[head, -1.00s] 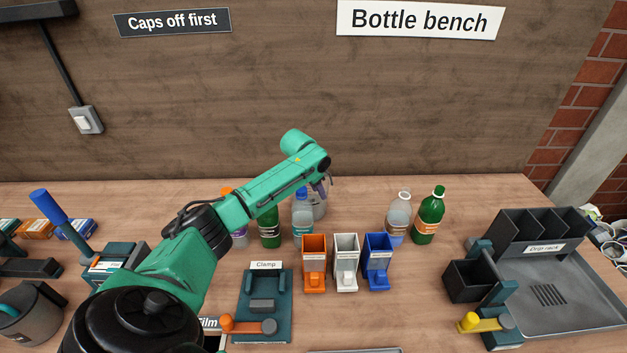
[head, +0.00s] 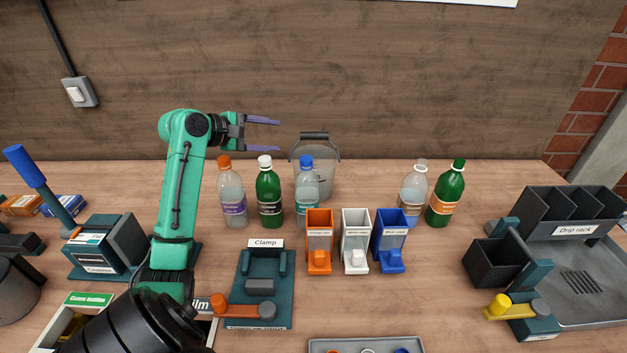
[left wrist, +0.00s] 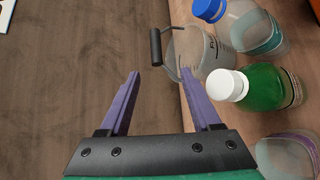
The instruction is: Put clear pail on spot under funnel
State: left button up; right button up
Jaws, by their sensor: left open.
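The clear pail (head: 326,172) stands at the back of the bench, partly hidden behind the blue-capped bottle. Its dark handle grip is raised above the rim. In the left wrist view the pail (left wrist: 190,50) and its handle grip lie just beyond the fingertips. My left gripper (head: 279,135) is open and empty, up and to the left of the pail, its purple fingers pointing right toward the handle. It also shows in the left wrist view (left wrist: 160,73). I see no funnel or spot under one. My right gripper is out of view.
Bottles with orange, white and blue caps (head: 305,195) stand before and left of the pail. Two more bottles (head: 445,197) stand to the right. Small bins (head: 355,245), a clamp (head: 263,300) and a drip rack (head: 600,300) are nearer.

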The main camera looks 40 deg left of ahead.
aim_at(307, 135)
pick_arm(q)
jog(key=p+x, duration=0.1)
jog(key=x, duration=0.3)
jog(key=p+x, duration=0.2)
jog(key=x, duration=0.3)
jog(key=p+x, duration=0.1)
jog(key=x, duration=0.3)
jog(key=shift+w+a+r, duration=0.15)
jog(key=shift+w+a, duration=0.15)
jog(key=shift+w, duration=0.25)
jog(key=shift+w+f, duration=0.35)
jog(key=shift+s+r, duration=0.1)
jog(key=shift+s, duration=0.05)
grip_shut()
jog(key=shift+d, duration=0.1)
